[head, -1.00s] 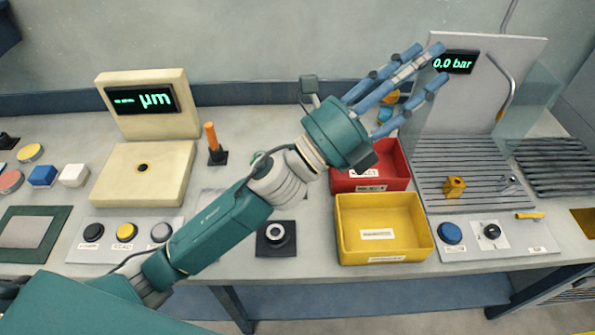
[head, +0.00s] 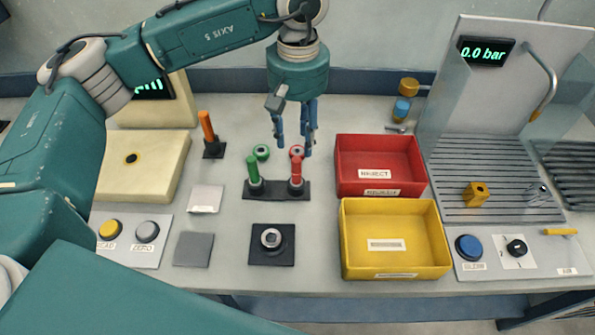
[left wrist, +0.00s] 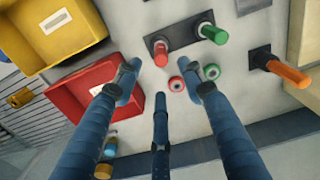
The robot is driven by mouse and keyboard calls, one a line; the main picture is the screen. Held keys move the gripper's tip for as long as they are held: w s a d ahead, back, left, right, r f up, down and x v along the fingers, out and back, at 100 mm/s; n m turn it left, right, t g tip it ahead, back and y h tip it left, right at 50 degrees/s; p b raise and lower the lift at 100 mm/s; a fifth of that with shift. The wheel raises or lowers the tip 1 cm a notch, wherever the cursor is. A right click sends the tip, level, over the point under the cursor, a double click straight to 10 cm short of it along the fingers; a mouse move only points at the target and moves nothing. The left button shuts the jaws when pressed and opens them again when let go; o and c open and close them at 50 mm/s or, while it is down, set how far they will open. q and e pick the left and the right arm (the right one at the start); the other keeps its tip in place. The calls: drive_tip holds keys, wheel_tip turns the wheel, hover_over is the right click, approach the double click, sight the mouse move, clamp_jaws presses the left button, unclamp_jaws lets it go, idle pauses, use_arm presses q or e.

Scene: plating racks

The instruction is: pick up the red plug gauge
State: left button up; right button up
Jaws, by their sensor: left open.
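The red plug gauge (head: 296,169) stands upright in a black two-place stand (head: 275,190), to the right of a green plug gauge (head: 253,169). In the left wrist view the red plug gauge (left wrist: 160,53) shows just beyond the fingertips, with the green one (left wrist: 214,34) to its right. My left gripper (head: 295,146) points down above and slightly behind the red gauge. Its three blue fingers are spread open and empty in the left wrist view (left wrist: 162,88). My right gripper is not in view.
A red ring (head: 297,151) and a green ring (head: 261,152) lie behind the stand. A red bin (head: 345,160) and a yellow bin (head: 347,235) stand to the right. An orange-handled tool (head: 207,127) stands upright on the left. A black fixture (head: 271,250) sits in front.

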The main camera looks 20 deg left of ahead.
sight(297, 159)
use_arm(q)
wheel_tip(297, 159, down, 4)
drive_tip(key=shift+f+p, duration=0.15)
drive_tip(key=shift+p, duration=0.45)
drive_tip(key=shift+f, duration=0.25)
drive_tip(key=f+p, duration=0.1)
drive_tip(key=f, duration=0.1)
drive_tip(key=f+p, duration=0.2)
drive_tip(key=shift+a+f, duration=0.2)
drive_tip(key=shift+f, duration=0.25)
clamp_jaws()
